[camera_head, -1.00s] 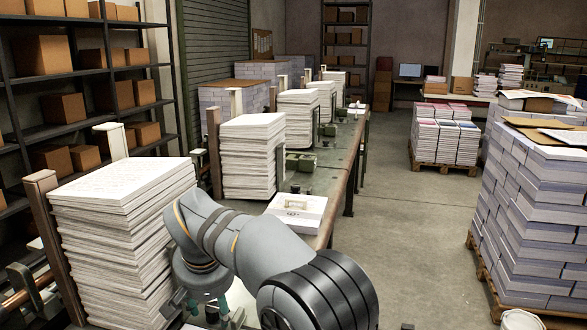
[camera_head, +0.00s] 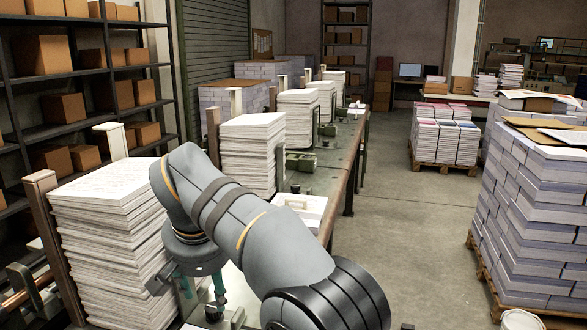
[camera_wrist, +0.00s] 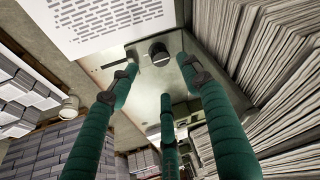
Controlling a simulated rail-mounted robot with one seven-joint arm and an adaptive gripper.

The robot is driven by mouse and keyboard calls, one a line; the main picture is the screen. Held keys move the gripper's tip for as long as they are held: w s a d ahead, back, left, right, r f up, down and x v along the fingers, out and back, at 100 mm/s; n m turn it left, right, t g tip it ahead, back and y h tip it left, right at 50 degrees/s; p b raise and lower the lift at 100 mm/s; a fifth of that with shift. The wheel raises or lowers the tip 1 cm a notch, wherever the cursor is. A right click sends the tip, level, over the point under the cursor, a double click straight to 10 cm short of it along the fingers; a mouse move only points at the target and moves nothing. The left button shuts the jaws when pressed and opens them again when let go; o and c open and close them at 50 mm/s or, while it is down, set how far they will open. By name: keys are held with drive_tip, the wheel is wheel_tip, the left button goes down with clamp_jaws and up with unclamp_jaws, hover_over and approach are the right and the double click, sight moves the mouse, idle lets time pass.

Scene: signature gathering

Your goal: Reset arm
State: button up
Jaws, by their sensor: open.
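My gripper (camera_head: 188,292) is at the end of my bent arm, low beside the near paper stack (camera_head: 110,235) in the head view. Its fingers point down over the bench and are partly hidden by my wrist. In the wrist view the green fingers of my gripper (camera_wrist: 157,72) are spread apart with nothing between them. A printed white sheet or stack top (camera_wrist: 105,22) lies beyond the fingertips, and a tall paper stack (camera_wrist: 255,45) rises close on the right.
Shelves with cartons (camera_head: 63,108) stand at left. A loaded pallet (camera_head: 535,205) stands at right. The floor (camera_head: 410,235) between is clear.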

sight(214, 308)
drive_tip(key=x, duration=0.8)
drive_tip(key=shift+w+f, duration=0.15)
drive_tip(key=shift+f, duration=0.05)
drive_tip(key=shift+d+r+n+y, duration=0.15)
drive_tip(key=shift+n+y, duration=0.35)
drive_tip(key=shift+n, duration=0.5)
drive_tip(key=shift+n, duration=0.3)
